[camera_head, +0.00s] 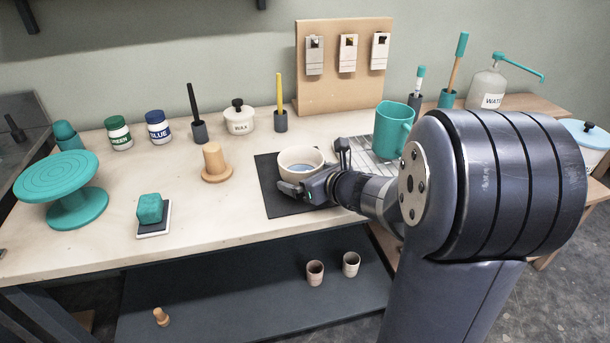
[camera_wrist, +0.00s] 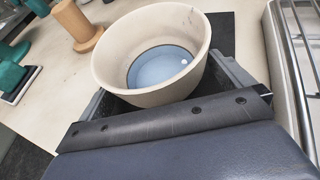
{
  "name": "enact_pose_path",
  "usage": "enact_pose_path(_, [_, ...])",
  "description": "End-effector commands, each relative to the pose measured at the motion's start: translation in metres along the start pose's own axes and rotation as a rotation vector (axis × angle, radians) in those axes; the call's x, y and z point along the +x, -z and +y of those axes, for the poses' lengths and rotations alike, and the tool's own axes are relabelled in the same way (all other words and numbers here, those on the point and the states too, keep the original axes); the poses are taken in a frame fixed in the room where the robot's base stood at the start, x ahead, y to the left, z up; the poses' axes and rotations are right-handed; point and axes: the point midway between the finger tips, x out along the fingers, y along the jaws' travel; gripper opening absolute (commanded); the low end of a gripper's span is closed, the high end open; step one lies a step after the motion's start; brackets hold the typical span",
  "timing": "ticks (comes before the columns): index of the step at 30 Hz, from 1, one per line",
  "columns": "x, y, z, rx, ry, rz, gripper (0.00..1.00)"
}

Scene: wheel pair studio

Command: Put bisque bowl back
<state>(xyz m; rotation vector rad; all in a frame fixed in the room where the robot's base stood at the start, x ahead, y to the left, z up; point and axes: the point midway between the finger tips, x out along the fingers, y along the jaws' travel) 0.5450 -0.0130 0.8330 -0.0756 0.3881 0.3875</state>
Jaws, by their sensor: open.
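The bisque bowl (camera_head: 302,157) is cream-coloured with a pale blue inside bottom. It stands upright on a dark mat (camera_head: 270,192) on the workbench. In the wrist view the bowl (camera_wrist: 150,75) sits between the two fingers of my gripper (camera_wrist: 165,92). My gripper (camera_head: 305,190) reaches in from the right at the bowl's near side, low over the mat. Its jaws are open around the bowl. I cannot tell whether either finger touches the wall. The bowl's near lower side is partly hidden by my gripper.
A wire rack (camera_head: 372,160) with a teal mug (camera_head: 392,130) lies just right of the mat. A wooden stand (camera_head: 214,163) is to the left, with a teal sponge (camera_head: 150,208) and a teal turntable (camera_head: 60,185) beyond. A wax pot (camera_head: 239,117) stands behind. Two cups (camera_head: 315,272) are on the lower shelf.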

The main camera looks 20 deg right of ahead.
Motion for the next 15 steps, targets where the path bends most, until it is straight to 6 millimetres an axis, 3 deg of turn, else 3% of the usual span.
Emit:
enact_pose_path(9, [-0.073,-0.003,-0.001,0.0,0.007,-0.002,1.0])
enact_pose_path(15, [-0.101,-0.002,-0.001,0.001,0.004,-0.002,1.0])
